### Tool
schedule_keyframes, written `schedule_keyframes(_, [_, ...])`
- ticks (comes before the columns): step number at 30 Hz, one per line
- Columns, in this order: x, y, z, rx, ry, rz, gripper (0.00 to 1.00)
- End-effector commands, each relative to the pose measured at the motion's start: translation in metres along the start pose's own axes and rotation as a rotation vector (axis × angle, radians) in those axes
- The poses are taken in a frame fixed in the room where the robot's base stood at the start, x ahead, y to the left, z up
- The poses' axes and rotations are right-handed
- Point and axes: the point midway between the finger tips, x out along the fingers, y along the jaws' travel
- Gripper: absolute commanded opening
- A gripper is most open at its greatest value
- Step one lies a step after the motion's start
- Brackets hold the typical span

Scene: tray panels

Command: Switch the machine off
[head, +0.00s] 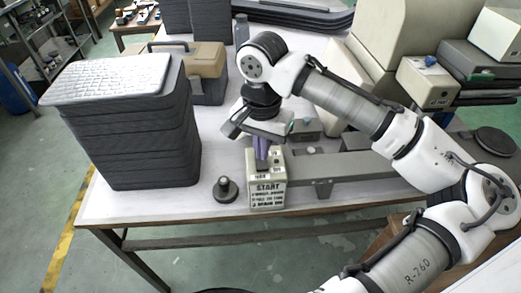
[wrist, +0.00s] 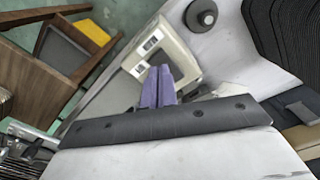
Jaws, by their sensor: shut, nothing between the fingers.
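The machine's beige control box (head: 267,193) stands near the table's front edge, with a START label and smaller print on its front. Its top, with small white labels, shows in the wrist view (wrist: 172,38). A long grey body (head: 345,172) extends right from beside the box. My gripper (head: 262,163) points down over the top of the box, with its purple fingers shut and empty. The fingers also show in the wrist view (wrist: 158,84), in front of the box top. They cover part of it, and I cannot tell whether they touch it. No switch shows clearly.
A black round knob-like piece (head: 225,189) stands on the table left of the box. A tall stack of dark trays (head: 145,140) is farther left. A tan case (head: 205,68) is behind it. Beige and grey equipment (head: 390,40) fills the back right.

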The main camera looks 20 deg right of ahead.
Motion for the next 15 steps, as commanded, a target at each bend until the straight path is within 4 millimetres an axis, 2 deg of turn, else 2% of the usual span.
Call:
schedule_keyframes(1, [-0.009,0.000,0.000,0.000,0.000,-0.001,0.00])
schedule_keyframes(15, [-0.046,0.000,0.000,-0.001,-0.001,0.000,0.00])
